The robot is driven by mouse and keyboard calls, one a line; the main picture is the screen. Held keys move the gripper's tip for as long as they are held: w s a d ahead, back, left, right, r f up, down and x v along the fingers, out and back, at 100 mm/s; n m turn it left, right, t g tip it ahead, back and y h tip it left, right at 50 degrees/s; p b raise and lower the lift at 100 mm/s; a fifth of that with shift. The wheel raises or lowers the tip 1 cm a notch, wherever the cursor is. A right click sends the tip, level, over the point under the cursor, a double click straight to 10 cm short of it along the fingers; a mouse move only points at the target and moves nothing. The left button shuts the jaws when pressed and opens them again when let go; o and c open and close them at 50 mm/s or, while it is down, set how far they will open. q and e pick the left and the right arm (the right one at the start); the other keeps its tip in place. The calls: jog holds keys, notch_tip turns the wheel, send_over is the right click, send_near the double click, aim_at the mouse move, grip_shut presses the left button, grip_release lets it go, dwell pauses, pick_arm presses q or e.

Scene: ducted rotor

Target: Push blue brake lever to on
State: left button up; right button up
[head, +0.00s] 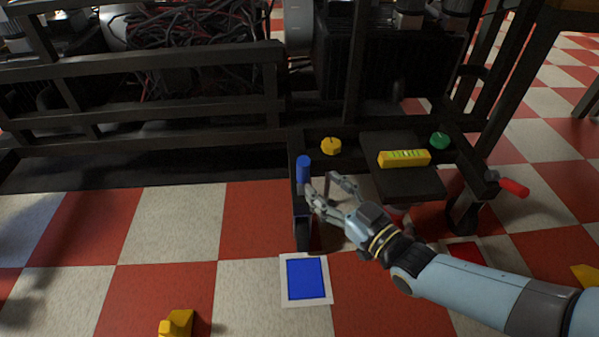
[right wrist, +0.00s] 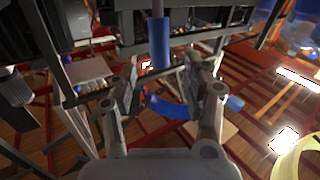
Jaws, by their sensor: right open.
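The blue brake lever (head: 303,169) stands upright at the left front corner of the dark metal frame. In the right wrist view its blue handle (right wrist: 159,42) hangs in the upper middle, just beyond the fingertips. My right gripper (head: 318,186) is just right of the lever and slightly below its top, with fingers apart and nothing between them. The right wrist view also shows the two fingers (right wrist: 163,80) spread. I cannot tell whether a finger touches the lever. My left gripper is not in view.
A yellow knob (head: 331,146), a green knob (head: 440,141) and a yellow display box (head: 404,158) sit on the frame. A red-handled lever (head: 514,187) sticks out at its right. A blue floor panel (head: 306,279) and a yellow block (head: 177,324) lie on the checkered floor.

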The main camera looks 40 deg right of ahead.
aim_at(307, 173)
jog(key=w, duration=0.1)
jog(key=w+b, duration=0.1)
jog(key=w, duration=0.2)
jog(key=shift+w+f, duration=0.25)
jog(key=shift+w, duration=0.15)
jog(key=shift+w+b, duration=0.6)
jog(key=shift+w, duration=0.35)
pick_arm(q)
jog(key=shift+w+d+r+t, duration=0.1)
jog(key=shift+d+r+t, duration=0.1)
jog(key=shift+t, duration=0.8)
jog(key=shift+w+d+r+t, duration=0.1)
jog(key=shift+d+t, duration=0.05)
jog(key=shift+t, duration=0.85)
pick_arm(e)
jog(key=shift+w+r, duration=0.15)
jog(key=shift+w, duration=0.45)
jog(key=shift+a, duration=0.1)
grip_shut()
